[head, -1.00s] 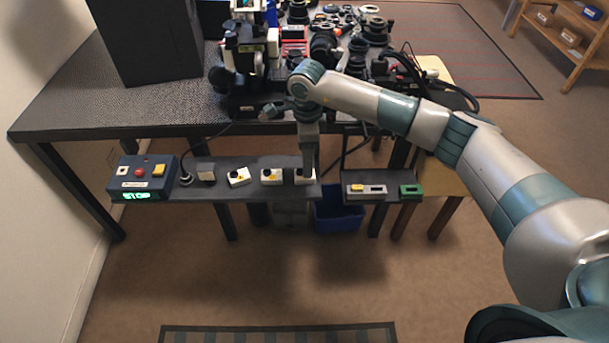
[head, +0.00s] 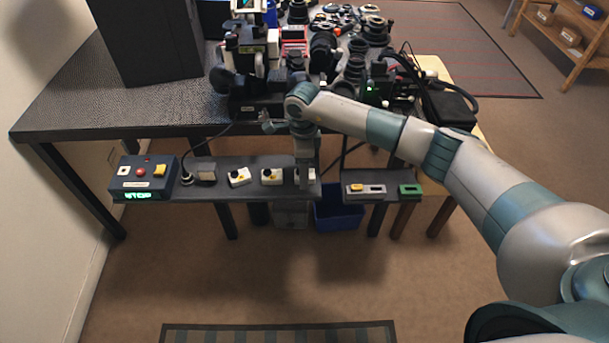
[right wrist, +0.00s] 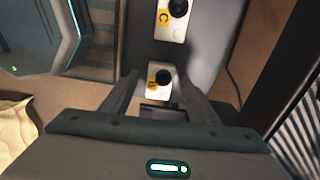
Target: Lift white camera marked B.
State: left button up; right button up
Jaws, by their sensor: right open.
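Three small white cameras with round black lenses and yellow labels stand in a row on the dark shelf (head: 225,183) along the table's front. In the head view they are the left camera (head: 238,177), the middle camera (head: 271,176) and the right camera, mostly hidden by my right gripper (head: 306,180). In the right wrist view, the right camera (right wrist: 157,92) shows between the open fingers of my right gripper (right wrist: 158,80); its label letter is too small to read surely. Beyond it is a camera marked C (right wrist: 171,20). My left gripper is not in view.
A blue control box (head: 143,178) reading STOP is at the shelf's left end. Grey and green modules (head: 366,190) sit on a separate shelf to the right. A blue bin (head: 338,212) is below. Lenses and equipment crowd the table (head: 100,110) behind my arm.

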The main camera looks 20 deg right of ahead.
jog(key=c, duration=1.2)
jog(key=shift+o, duration=0.2)
jog(key=shift+r, duration=0.1)
jog(key=shift+r, duration=0.55)
jog(key=r, duration=0.3)
jog(key=shift+s+d+b, duration=0.3)
jog(key=shift+b, duration=0.05)
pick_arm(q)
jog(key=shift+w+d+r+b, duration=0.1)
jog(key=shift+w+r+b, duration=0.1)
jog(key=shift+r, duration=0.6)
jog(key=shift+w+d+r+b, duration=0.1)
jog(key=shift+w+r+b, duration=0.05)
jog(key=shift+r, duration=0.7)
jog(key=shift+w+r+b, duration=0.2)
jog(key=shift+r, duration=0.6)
pick_arm(e)
jog(key=s+d+r, duration=0.6)
jog(key=s, duration=0.2)
jog(key=shift+s+d+r, duration=0.25)
jog(key=shift+s+r, duration=0.1)
jog(key=shift+r, duration=0.05)
